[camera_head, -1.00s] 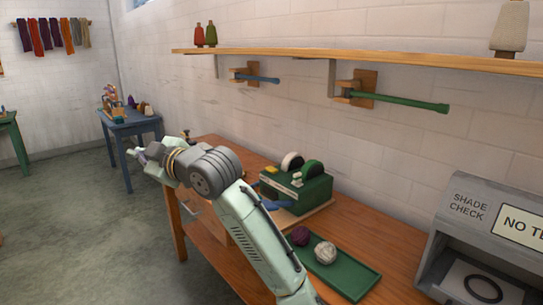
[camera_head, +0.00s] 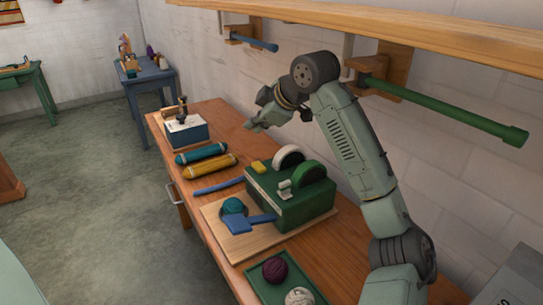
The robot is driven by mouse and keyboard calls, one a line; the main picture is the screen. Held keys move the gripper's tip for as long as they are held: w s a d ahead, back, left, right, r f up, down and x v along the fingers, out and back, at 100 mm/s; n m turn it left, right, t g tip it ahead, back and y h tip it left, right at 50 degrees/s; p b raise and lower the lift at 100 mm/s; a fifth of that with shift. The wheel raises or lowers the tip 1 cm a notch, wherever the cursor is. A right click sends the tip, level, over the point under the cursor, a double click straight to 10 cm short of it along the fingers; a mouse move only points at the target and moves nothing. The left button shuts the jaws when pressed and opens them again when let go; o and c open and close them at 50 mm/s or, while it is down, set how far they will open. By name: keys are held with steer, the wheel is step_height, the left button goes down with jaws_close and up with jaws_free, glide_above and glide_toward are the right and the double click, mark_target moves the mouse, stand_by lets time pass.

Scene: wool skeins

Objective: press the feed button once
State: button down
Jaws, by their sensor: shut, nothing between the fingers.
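A dark green machine (camera_head: 290,203) with a white wheel (camera_head: 288,157) and a green wheel (camera_head: 309,173) stands on a wooden board on the bench. A small yellow block (camera_head: 258,167) shows at its far left corner, and a small pale part (camera_head: 284,187) sits on its top. I cannot tell which part is the feed button. My gripper (camera_head: 250,126) is shut and empty. It appears above the bench beyond the machine in the picture, apart from it.
A blue paddle (camera_head: 251,223) and a teal ball (camera_head: 234,206) are at the machine's front. Teal (camera_head: 201,153) and yellow (camera_head: 210,167) skeins lie left. A green tray (camera_head: 258,285) holds two yarn balls. A shelf (camera_head: 420,35) runs above my arm.

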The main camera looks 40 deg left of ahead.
steer(key=shift+s, duration=0.2)
steer(key=b, duration=0.7)
glide_above(257, 167)
step_height(257, 167, down, 7)
steer(key=shift+r, duration=0.1)
steer(key=shift+f, duration=0.95)
steer(key=shift+f, duration=0.15)
steer(key=shift+f, duration=0.3)
steer(key=shift+s+f+b, duration=0.15)
steer(key=shift+f+b, duration=0.55)
steer(key=shift+f, duration=0.35)
stand_by(1.3)
steer(key=shift+r, duration=0.1)
steer(key=shift+r+p, duration=0.4)
steer(key=shift+p, duration=0.35)
